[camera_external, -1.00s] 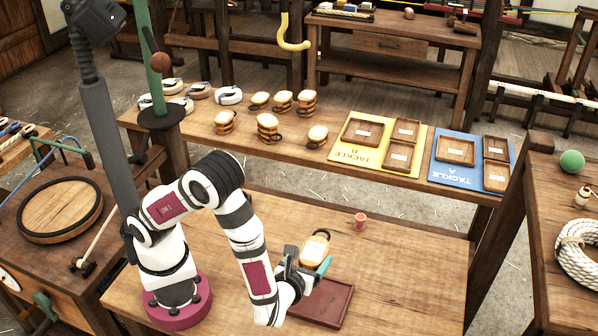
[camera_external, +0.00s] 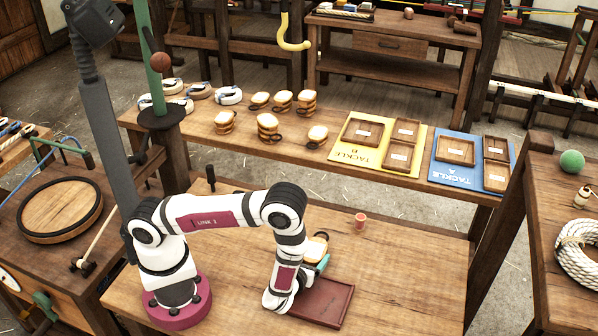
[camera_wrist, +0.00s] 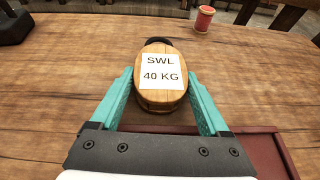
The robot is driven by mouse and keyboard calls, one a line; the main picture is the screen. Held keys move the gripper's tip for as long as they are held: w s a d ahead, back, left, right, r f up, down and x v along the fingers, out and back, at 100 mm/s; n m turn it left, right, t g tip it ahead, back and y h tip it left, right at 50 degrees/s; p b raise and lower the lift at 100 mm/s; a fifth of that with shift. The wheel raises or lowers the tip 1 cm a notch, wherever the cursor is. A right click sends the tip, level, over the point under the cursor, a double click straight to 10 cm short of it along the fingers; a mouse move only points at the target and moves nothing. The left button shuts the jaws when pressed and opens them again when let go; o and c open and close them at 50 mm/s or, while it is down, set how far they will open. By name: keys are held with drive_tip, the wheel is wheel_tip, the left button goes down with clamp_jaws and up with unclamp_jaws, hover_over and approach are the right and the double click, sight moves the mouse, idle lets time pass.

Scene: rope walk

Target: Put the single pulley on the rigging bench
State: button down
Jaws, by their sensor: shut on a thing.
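The pulley (camera_wrist: 161,98) is an oval wooden block with a dark ring at its far end and a white label reading "SWL 40 KG". My gripper (camera_wrist: 161,84) is shut on it, a teal finger along each side. In the external view the pulley (camera_external: 318,244) is at the far edge of the dark red tray, partly hidden by my gripper (camera_external: 318,263). I cannot tell whether it touches the surface. The front wooden bench (camera_external: 400,290) carries my arm and the tray. Which bench is the rigging bench is not marked.
The dark red tray (camera_external: 325,306) lies beside my gripper. A small red spool (camera_external: 360,221) stands beyond it. The long back bench (camera_external: 350,177) holds several wooden pulleys, a yellow board (camera_external: 375,160) and a blue board (camera_external: 462,178) with small trays. The front bench's right side is clear.

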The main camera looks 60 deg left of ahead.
unclamp_jaws()
drive_tip(key=v, duration=1.1)
drive_tip(key=shift+r, duration=0.1)
drive_tip(key=shift+s+d+r, duration=0.15)
drive_tip(key=shift+s+r, duration=0.1)
drive_tip(key=s+a+r+n+g, duration=0.3)
drive_tip(key=a+r+n+g, duration=0.2)
drive_tip(key=a+r+n, duration=0.15)
drive_tip(key=s+a+r+n+g, duration=0.3)
drive_tip(key=a+r+n+g, duration=0.2)
drive_tip(key=a+r+n, duration=0.15)
drive_tip(key=s+r+n+h, duration=0.4)
drive_tip(key=s+n+h, duration=0.3)
drive_tip(key=s+n, duration=0.2)
drive_tip(key=shift+r, duration=0.25)
